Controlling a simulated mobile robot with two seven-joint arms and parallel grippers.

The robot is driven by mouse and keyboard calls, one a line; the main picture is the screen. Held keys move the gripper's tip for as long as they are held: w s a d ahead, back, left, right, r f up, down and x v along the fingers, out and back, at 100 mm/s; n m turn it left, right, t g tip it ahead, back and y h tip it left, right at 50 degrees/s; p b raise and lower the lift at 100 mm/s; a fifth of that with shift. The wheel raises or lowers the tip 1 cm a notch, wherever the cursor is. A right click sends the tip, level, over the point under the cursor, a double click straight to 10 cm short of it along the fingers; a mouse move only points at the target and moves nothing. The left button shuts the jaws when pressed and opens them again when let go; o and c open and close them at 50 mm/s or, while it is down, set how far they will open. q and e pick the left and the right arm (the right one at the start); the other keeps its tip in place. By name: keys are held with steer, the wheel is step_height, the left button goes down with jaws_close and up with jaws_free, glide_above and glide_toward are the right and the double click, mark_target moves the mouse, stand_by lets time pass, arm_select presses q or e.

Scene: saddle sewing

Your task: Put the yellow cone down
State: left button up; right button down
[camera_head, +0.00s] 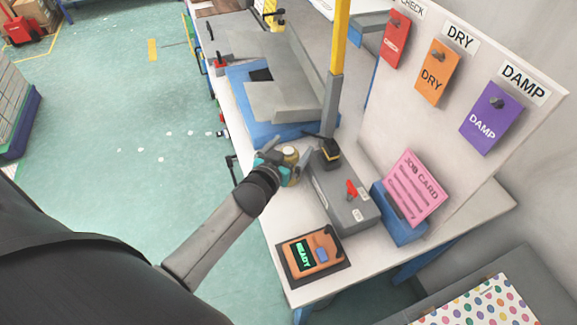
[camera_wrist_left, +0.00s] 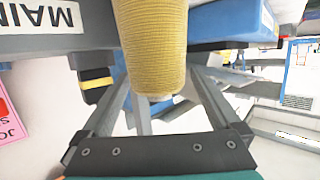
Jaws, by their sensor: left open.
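The yellow cone (camera_head: 290,153) is at my left gripper (camera_head: 284,163), over the white table beside a grey box. In the left wrist view the yellow cone (camera_wrist_left: 150,42) is large and ribbed, with its pale narrow end towards the gripper. My left gripper's two fingers (camera_wrist_left: 158,90) are spread on either side of that end, so the gripper is open. I cannot tell whether a finger touches the cone, or what the cone rests on. My right gripper is not in view.
A grey box (camera_head: 342,208) with a red switch stands right of the gripper. An orange READY device (camera_head: 312,257) lies nearer. A blue holder (camera_head: 398,218) carries a pink job card (camera_head: 414,188). A yellow-and-grey post (camera_head: 336,75) rises behind, near a blue stand (camera_head: 245,83) with grey sheets.

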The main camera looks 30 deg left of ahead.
arm_select(q)
steer(key=shift+x, duration=0.8)
jaws_close()
stand_by(0.5)
